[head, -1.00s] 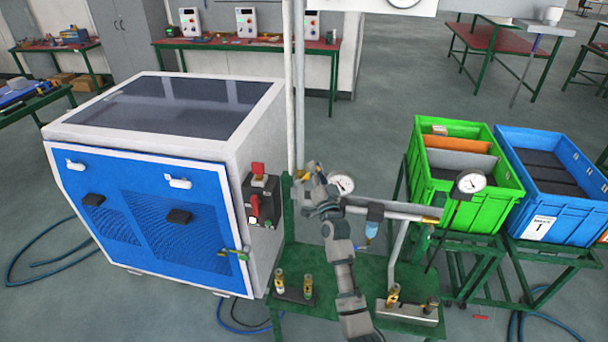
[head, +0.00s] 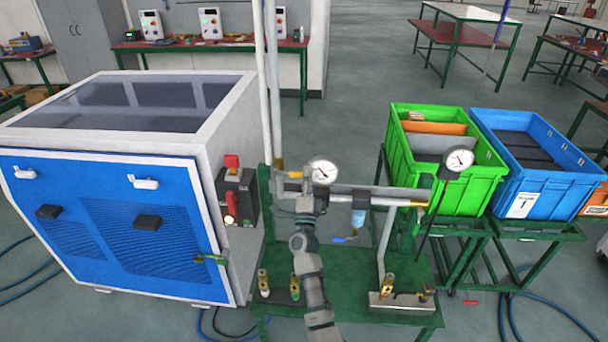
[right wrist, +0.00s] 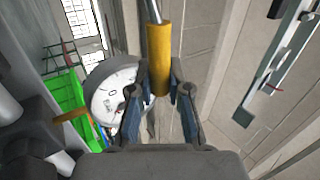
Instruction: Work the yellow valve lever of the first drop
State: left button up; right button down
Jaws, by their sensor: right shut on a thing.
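The yellow valve lever (head: 293,176) sits beside the upright pipe at the left end of the green stand, left of a round white gauge (head: 322,171). In the right wrist view the yellow lever (right wrist: 159,58) stands between the two fingers, with a metal rod running up from it. My right gripper (head: 303,187) is at the lever and shut on it; its fingertips also show in the right wrist view (right wrist: 159,93). The gripper hides part of the valve and pipe in the head view. My left gripper is not in view.
A blue and white generator cabinet (head: 110,222) stands close on the left, with a red switch on its side box (head: 238,195). A second gauge (head: 459,160) is to the right. Green (head: 425,190) and blue (head: 520,200) crates stand farther right. Brass valves sit on the stand below.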

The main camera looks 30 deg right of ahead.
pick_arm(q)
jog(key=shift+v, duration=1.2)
pick_arm(e)
jog(key=shift+f+m+g+h, duration=0.4)
jog(key=shift+f+m+h, duration=0.15)
jog(key=shift+m, duration=0.25)
jog(key=shift+f, duration=0.1)
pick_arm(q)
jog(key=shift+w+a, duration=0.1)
pick_arm(e)
jog(key=c, duration=1.4)
grip_release()
jog(key=o, duration=0.3)
jog(key=shift+s, duration=0.1)
jog(key=v, duration=1.1)
jog(key=shift+s+a+f, duration=0.15)
jog(key=shift+s+f, duration=0.1)
jog(key=shift+f, duration=0.05)
